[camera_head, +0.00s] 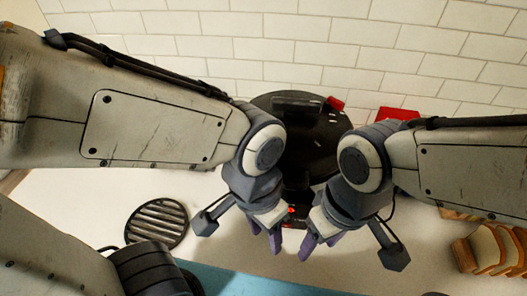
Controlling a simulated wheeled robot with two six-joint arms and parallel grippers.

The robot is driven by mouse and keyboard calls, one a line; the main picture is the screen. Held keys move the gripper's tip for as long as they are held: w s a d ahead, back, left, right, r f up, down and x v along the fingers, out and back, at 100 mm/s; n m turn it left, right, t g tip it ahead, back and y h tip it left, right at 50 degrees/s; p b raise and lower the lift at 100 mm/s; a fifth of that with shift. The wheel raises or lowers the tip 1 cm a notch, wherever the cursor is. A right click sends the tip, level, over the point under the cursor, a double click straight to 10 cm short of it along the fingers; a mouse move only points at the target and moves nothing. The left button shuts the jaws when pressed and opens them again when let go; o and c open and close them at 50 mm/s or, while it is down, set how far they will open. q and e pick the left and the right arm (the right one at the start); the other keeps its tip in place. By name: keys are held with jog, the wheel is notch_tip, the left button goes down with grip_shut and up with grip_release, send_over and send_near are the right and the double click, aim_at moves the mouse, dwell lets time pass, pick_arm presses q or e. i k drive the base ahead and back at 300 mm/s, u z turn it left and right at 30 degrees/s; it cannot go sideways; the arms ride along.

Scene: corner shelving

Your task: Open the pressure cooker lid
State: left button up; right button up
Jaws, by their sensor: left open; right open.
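The pressure cooker (318,155) stands at the back middle of the white counter, seen from above. Its round black lid (310,135) appears closed, with a dark handle at the back and a red part on its back right rim. My arms cover its left and right sides. My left gripper (276,234) is in front of the cooker, fingers pointing toward the front of the counter. My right gripper (309,246) is close beside it on the right. Both are open, and I see nothing held. A dark front part with a red spot shows between them; contact cannot be told.
A round slatted grey trivet (157,223) lies on the counter at left. Bread slices (487,248) stand in a wooden holder at right. A red object (398,114) is behind my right arm. A white tile wall (330,45) closes the back. The front middle counter is clear.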

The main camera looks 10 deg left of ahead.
aim_at(310, 153)
jog(key=u, duration=0.05)
jog(key=k, duration=0.5)
jog(key=z, duration=1.45)
jog(key=k, duration=1.2)
jog(key=u, duration=1.45)
jog(key=i, duration=0.5)
jog(key=z, duration=0.05)
